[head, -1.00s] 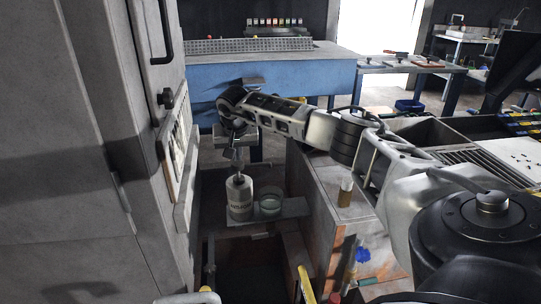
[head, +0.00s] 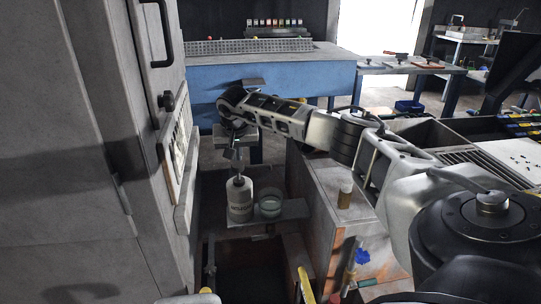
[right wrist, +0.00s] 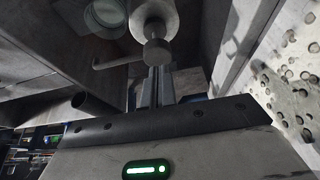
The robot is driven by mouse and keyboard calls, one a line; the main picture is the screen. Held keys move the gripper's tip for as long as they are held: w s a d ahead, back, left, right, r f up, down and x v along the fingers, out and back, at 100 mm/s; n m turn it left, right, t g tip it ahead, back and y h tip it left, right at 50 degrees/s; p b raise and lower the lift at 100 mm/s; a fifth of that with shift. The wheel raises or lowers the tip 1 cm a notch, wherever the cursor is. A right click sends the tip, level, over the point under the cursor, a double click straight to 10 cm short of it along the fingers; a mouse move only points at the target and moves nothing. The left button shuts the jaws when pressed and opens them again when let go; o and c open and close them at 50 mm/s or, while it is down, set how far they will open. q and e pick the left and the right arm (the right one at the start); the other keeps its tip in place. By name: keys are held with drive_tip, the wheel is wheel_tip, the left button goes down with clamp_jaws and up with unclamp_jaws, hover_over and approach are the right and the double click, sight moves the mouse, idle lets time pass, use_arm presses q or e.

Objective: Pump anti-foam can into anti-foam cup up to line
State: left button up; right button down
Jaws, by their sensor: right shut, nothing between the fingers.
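The anti-foam can (head: 240,206), a white bottle with dark lettering and a pump on top, stands upright on a small shelf. The anti-foam cup (head: 270,206), clear with pale contents, stands just right of it; I cannot make out its line. My right gripper (head: 236,160) is shut and empty, pointing down just above the pump. In the right wrist view, its fingers (right wrist: 155,86) are together at the round pump head (right wrist: 157,52); whether they touch it is unclear. The cup (right wrist: 105,14) shows there at the top. My left gripper is not visible.
A tall grey cabinet (head: 80,160) closes off the left side. The shelf (head: 292,208) is narrow, with an open bin below. A blue bench (head: 290,85) is behind.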

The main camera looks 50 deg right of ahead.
sight(238, 165)
drive_tip(key=shift+f+b, duration=0.75)
drive_tip(key=shift+f, duration=0.9)
wheel_tip(238, 165, up, 4)
drive_tip(key=p, duration=0.3)
drive_tip(key=shift+f, duration=0.2)
drive_tip(key=shift+f, duration=0.15)
drive_tip(key=shift+f, duration=0.55)
drive_tip(key=shift+f+b, duration=0.65)
drive_tip(key=shift+f, duration=0.2)
drive_tip(key=shift+r, duration=0.1)
drive_tip(key=shift+r+p, duration=1.25)
drive_tip(key=shift+r, duration=0.15)
idle(0.4)
